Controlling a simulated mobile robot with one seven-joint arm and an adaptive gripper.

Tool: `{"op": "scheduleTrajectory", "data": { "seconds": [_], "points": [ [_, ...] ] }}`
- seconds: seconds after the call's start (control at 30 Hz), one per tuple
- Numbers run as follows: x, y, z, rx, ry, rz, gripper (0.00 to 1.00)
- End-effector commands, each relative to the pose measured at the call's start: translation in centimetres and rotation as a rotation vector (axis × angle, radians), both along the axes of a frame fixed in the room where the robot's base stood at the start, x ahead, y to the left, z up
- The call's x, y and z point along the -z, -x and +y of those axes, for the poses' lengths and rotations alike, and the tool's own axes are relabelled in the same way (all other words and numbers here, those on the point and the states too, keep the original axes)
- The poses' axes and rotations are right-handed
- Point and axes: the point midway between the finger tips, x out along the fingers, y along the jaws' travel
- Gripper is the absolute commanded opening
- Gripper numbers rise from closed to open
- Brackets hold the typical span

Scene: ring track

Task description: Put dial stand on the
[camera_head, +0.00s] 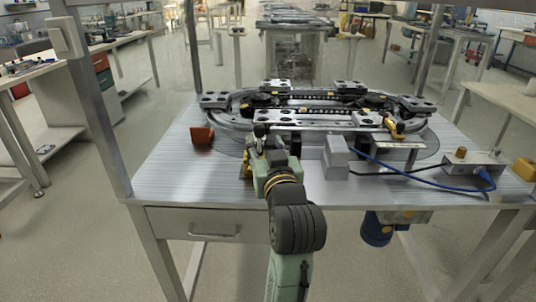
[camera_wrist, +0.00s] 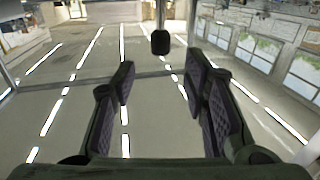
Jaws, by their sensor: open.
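My gripper (camera_wrist: 160,70) is open and empty in the wrist view, its two dark padded fingers apart. In the head view my arm reaches up to the front edge of the ring track (camera_head: 318,119), and the gripper end is small and partly hidden there. I cannot pick out a dial stand with certainty in either view. The ring track is an oval metal rail with several dark carriages, and it lies on the ribbed metal table (camera_head: 165,178).
A grey block (camera_head: 335,158) stands right of my arm. A grey box (camera_head: 470,162) with a blue cable is at the right. The wrist view shows long light strips and a dark rounded object (camera_wrist: 160,42).

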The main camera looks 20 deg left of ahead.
Motion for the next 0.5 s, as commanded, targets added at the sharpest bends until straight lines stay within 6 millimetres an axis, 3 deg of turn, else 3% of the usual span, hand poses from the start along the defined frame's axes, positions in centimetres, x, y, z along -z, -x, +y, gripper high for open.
{"op": "scheduleTrajectory", "data": {
  "seconds": [0.07, 0.5],
  "points": [
    [0.7, 0.3, -0.1, -0.002, -0.004, -0.005, 0.41],
    [0.3, 2.3, -1.2, -0.003, -0.001, -0.003, 0.41]
  ]
}}
